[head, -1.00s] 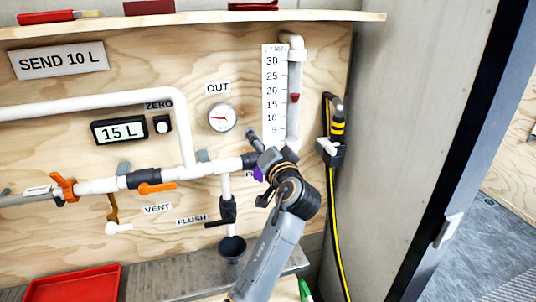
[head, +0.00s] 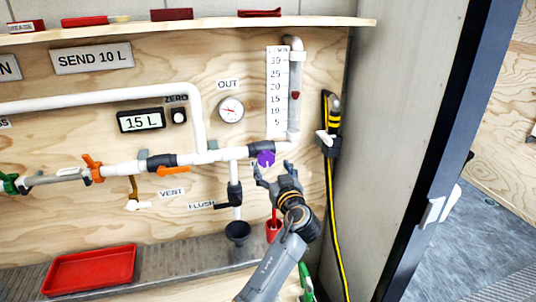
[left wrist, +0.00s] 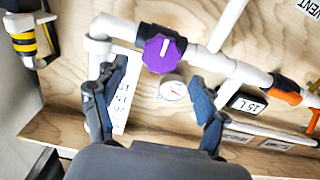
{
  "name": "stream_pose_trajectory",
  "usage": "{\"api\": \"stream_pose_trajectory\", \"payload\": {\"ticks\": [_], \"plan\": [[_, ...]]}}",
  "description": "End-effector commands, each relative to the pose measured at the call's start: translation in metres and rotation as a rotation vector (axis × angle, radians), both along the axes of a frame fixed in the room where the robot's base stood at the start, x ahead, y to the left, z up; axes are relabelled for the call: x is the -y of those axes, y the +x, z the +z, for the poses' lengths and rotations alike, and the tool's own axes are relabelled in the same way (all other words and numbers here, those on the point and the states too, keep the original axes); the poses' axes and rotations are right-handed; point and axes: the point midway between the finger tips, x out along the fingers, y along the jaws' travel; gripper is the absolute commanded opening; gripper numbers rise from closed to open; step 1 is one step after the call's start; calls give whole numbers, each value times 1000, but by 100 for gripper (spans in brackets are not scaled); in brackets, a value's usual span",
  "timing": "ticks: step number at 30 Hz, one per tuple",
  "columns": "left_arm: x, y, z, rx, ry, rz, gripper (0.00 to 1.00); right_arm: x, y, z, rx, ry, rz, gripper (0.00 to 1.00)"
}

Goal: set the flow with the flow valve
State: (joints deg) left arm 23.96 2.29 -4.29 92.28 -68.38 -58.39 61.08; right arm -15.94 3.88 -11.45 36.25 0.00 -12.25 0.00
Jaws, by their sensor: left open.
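The purple flow valve knob (head: 266,159) sits on the white pipe below the flow scale (head: 277,92). Its white mark shows in the left wrist view, where the knob (left wrist: 160,54) lies between and beyond my fingertips. My left gripper (head: 274,171) is open and empty, just below and in front of the knob, apart from it. Both fingers show in the left wrist view (left wrist: 155,84). The red float (head: 295,95) in the clear tube stands a little above the 15 mark. My right gripper is in neither view.
A display (head: 141,120) reads 15 L, under a SEND 10 L sign (head: 92,57). An orange-handled valve (head: 173,170), a flush valve (head: 228,204) and a black funnel (head: 238,231) are nearby. A black and yellow hose (head: 332,200) hangs at right. A red tray (head: 90,270) lies on the shelf.

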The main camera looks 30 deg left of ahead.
Motion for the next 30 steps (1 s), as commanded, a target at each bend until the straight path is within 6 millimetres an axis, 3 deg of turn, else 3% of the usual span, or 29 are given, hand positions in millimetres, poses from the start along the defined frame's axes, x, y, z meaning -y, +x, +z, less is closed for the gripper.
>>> {"api": "stream_pose_trajectory", "payload": {"ticks": [6, 11, 23, 30], "plan": [[-34, 28, 3, -2, 1, 3, 72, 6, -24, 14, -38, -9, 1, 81], [-47, 40, 2, -2, 1, 1, 72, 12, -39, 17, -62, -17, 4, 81], [-53, 45, 0, -1, -1, 0, 72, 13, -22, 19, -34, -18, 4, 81], [-53, 45, 0, -1, -1, 0, 25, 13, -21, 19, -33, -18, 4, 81]]}}
